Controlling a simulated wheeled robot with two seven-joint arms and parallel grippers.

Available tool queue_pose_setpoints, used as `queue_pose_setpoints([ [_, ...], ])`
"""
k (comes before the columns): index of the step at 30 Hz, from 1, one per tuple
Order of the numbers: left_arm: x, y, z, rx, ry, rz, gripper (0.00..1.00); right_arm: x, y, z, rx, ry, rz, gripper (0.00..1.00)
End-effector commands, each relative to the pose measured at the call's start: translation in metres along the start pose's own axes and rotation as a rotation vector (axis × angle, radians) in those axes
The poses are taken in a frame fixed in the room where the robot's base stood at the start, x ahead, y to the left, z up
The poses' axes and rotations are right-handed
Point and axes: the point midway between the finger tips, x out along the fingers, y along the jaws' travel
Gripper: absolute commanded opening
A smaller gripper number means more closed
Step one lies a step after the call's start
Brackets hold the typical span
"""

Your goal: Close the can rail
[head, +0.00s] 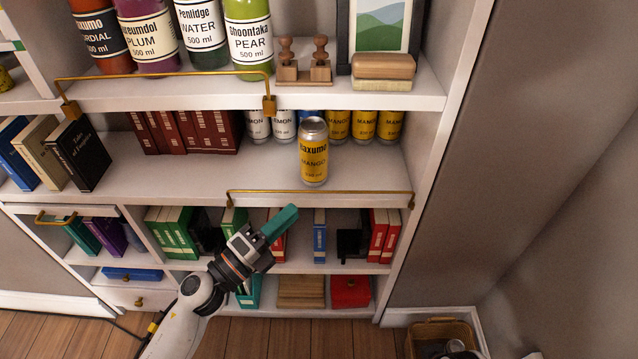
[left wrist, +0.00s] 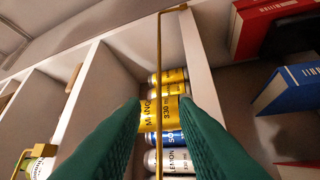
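The can rail (head: 320,191) is a thin gold bar with short bent ends, low along the front edge of the can shelf (head: 200,180). In the left wrist view the can rail (left wrist: 158,60) runs lengthwise through the picture, between the finger lines. A yellow mango can (head: 313,155) stands upright behind the rail, in front of a row of cans. My left gripper (head: 282,222) has green fingers and is just below and in front of the rail. In the left wrist view its fingers (left wrist: 160,102) are apart with nothing clamped between them. My right gripper is not in view.
A gold rail (head: 165,75) stands up before the bottles on the shelf above. Books (head: 180,232) and a red box (head: 350,290) fill the lower shelves. A bookcase side panel (head: 440,130) bounds the right. A basket (head: 440,335) sits on the floor.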

Motion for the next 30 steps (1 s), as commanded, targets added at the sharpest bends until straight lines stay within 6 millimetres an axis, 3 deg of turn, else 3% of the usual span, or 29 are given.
queue_pose_setpoints([
  [9, 0.066, 0.002, 0.0, -0.001, -0.001, 0.003, 0.27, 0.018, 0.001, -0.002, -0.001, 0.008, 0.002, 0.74],
  [15, 0.091, 0.0, 0.0, -0.001, -0.001, 0.0, 0.27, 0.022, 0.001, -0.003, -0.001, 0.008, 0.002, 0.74],
  [27, 0.098, 0.0, 0.0, -0.002, -0.001, 0.0, 0.27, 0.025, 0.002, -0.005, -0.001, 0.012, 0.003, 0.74],
  [30, 0.098, 0.0, 0.0, -0.002, -0.002, 0.0, 0.12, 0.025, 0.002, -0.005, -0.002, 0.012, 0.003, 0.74],
])
